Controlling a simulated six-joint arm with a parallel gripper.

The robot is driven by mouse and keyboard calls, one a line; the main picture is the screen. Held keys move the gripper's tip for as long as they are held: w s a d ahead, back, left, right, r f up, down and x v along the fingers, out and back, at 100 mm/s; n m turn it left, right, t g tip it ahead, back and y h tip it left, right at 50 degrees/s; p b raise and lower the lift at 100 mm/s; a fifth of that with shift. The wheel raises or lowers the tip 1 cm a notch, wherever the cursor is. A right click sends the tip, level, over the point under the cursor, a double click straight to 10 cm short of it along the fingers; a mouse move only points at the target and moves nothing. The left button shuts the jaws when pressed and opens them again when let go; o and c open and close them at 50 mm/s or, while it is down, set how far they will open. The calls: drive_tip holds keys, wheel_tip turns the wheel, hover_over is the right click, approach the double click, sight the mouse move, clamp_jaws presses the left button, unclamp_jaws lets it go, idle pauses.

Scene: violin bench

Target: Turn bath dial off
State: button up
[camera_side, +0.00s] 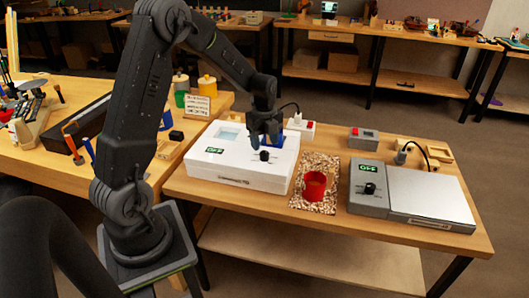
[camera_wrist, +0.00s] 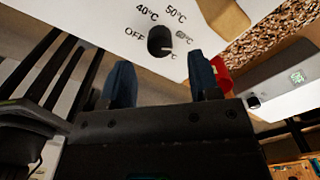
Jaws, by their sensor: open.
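The white water bath (camera_side: 240,178) stands on the wooden bench with a black dial (camera_side: 264,155) on its top. In the wrist view the dial (camera_wrist: 160,41) is ringed by the labels OFF, 40°C, 50°C and a partly legible 60°C, with a further °C label cut off. Its pale pointer mark faces right and slightly down, away from OFF at its left. My gripper (camera_side: 267,136) is above the dial, pointing down. In the wrist view my gripper (camera_wrist: 162,82) shows two separated blue fingers, with nothing between them; the dial appears beyond the gap.
A red cup (camera_side: 315,187) stands on a speckled mat (camera_side: 301,205) right of the bath. A grey device (camera_side: 369,200) with its own black knob and a flat plate (camera_side: 425,192) is further right. A power strip (camera_side: 300,127) lies behind. The left table holds tools and jars.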

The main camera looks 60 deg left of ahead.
sight(265, 152)
drive_tip(key=shift+f, duration=2.3)
drive_tip(key=c, duration=0.9)
